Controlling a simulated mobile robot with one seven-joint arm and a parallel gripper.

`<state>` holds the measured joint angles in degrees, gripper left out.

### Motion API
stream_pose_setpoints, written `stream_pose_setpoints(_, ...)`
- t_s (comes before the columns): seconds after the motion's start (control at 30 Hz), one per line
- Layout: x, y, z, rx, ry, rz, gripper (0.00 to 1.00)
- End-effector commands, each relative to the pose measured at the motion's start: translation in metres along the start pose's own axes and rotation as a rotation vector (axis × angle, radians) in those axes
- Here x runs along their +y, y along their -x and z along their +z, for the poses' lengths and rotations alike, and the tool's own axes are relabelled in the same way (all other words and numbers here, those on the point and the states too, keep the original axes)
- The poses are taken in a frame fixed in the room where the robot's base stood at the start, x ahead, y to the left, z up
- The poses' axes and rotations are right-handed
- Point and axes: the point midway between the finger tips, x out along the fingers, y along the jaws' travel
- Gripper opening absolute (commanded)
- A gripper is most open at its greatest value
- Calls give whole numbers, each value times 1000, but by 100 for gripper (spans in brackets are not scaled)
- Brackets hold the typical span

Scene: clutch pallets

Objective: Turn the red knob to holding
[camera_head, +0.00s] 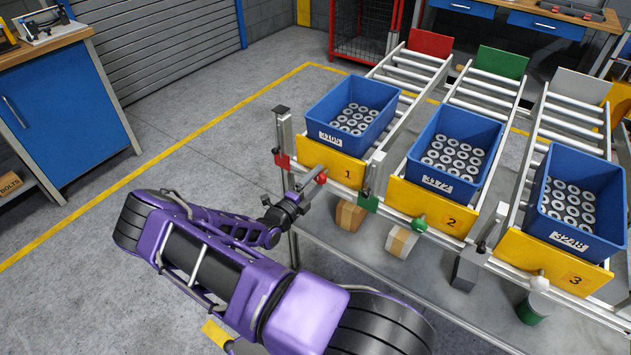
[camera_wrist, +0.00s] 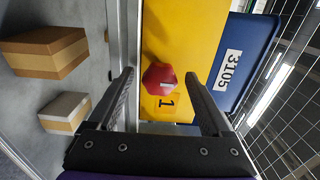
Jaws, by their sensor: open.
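My gripper (camera_head: 302,193) is close in front of the knob in the head view. In the wrist view my gripper (camera_wrist: 158,75) is open, with one finger on each side of the knob and visible gaps between. Whether the fingertips reach past the knob's face is hard to tell. No holding label is readable.
Blue bin 3105 (camera_head: 330,138) with ring parts stands behind plate 1. Lane 2 has a green knob (camera_head: 420,223), lane 3 a pale knob (camera_head: 540,282). Cardboard boxes (camera_head: 349,216) lie on the shelf below. Open floor lies left.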

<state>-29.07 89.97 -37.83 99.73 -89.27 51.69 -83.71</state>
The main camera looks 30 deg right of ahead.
Motion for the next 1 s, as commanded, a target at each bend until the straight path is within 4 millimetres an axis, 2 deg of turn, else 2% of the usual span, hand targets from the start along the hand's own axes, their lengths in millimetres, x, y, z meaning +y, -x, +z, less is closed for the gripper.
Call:
stream_pose_setpoints(0.17,0,16,1,-3,-1,1,83)
stream_pose_setpoints(0.27,0,36,1,-3,-1,2,83)
stream_pose_setpoints(0.7,0,141,1,-3,1,2,83)
stream_pose_setpoints(0.83,0,160,1,-2,-1,2,83)
stream_pose_setpoints(1.0,0,172,0,-1,1,0,83)
